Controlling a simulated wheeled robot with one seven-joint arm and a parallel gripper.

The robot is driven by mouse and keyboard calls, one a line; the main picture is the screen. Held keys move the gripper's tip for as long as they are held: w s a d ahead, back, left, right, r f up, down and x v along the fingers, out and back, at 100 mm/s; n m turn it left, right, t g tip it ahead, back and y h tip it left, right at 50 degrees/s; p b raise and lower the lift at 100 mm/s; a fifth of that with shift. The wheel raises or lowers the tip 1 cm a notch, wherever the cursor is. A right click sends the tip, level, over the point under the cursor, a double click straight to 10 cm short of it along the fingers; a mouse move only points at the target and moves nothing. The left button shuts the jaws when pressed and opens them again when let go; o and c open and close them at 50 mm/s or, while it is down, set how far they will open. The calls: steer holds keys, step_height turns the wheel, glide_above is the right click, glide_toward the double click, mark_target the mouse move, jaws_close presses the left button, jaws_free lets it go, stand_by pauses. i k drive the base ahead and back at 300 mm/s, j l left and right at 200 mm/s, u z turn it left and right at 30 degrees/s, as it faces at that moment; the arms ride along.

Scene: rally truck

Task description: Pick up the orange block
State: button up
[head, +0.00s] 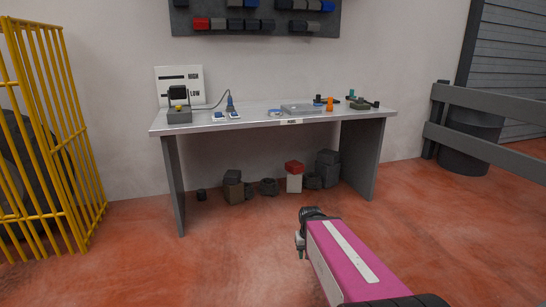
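A small orange block (330,104) stands upright on the right half of the grey workbench (255,119), close to some small dark items. My arm reaches into the lower right of the head view, with a pink link. The end of my arm, where my gripper (300,245) shows in part, is over the red floor, well in front of the bench and apart from the block. The fingers are too small and partly hidden to tell whether they are open or shut.
A grey flat case (302,109) lies left of the block. A dark device (179,105) stands at the bench's left end. Boxes (294,178) sit under the bench. A yellow cage (50,130) is at left, a grey railing (490,142) at right. The floor before the bench is clear.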

mark_target(329, 107)
steer(key=i+z, duration=0.2)
steer(key=i, duration=0.2)
steer(key=i+j+z, duration=0.2)
steer(key=i, duration=0.2)
steer(key=i+j+z, duration=0.2)
steer(key=i, duration=0.2)
